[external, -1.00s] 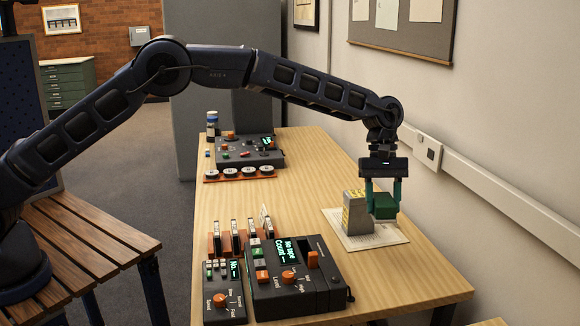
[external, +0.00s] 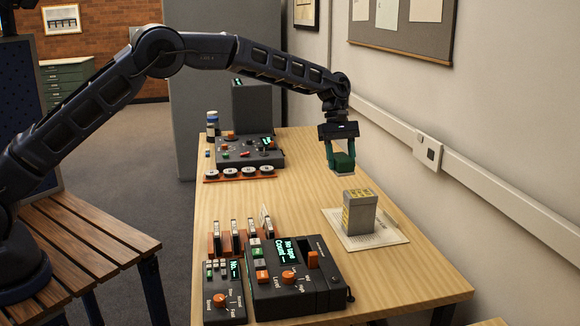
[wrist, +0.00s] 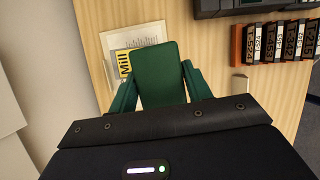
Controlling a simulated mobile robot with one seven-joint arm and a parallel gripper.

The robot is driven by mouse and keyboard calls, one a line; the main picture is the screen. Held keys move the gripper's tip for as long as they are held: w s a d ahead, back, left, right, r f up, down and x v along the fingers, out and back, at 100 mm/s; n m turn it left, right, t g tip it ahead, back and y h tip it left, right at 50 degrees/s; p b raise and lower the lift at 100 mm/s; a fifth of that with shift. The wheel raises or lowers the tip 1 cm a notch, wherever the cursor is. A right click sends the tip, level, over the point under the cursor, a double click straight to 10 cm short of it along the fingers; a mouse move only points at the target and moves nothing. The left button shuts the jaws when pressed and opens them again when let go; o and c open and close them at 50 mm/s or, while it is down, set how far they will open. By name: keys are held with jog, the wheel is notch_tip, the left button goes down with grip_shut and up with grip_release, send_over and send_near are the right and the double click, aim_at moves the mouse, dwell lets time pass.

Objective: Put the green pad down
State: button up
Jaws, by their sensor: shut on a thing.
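The green pad (external: 343,162) is a dark green block held between the fingers of my gripper (external: 341,158). It hangs in the air above the wooden table, behind the grey and yellow box in the external view. In the wrist view the green pad (wrist: 158,75) fills the space between the two green fingers of my gripper (wrist: 160,85), which press on its sides.
A grey box with a yellow patterned side (external: 359,212) stands on a white printed sheet (external: 385,238). A dark control box (external: 295,280) with cartridges (external: 235,235) is at the table's front, and another console (external: 245,152) at the back. The table's middle (external: 270,200) is clear.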

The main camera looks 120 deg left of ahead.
jog(key=s+a+n, duration=0.1)
jog(key=s+a, duration=0.2)
jog(key=s, duration=0.4)
jog(key=s+a+n+y, duration=0.1)
jog(key=s+a, duration=0.2)
jog(key=s, duration=0.5)
jog(key=s+a+n, duration=0.1)
jog(key=s+a, duration=0.3)
jog(key=s, duration=0.3)
jog(key=shift+t, duration=0.3)
jog(key=f, duration=1.9)
jog(key=shift+s+d+f, duration=0.2)
jog(key=shift+s+f, duration=0.05)
jog(key=shift+f, duration=0.15)
jog(key=o, duration=1)
jog(key=shift+f, duration=0.15)
jog(key=shift+c, duration=0.2)
jog(key=v, duration=1.2)
jog(key=shift+s, duration=0.1)
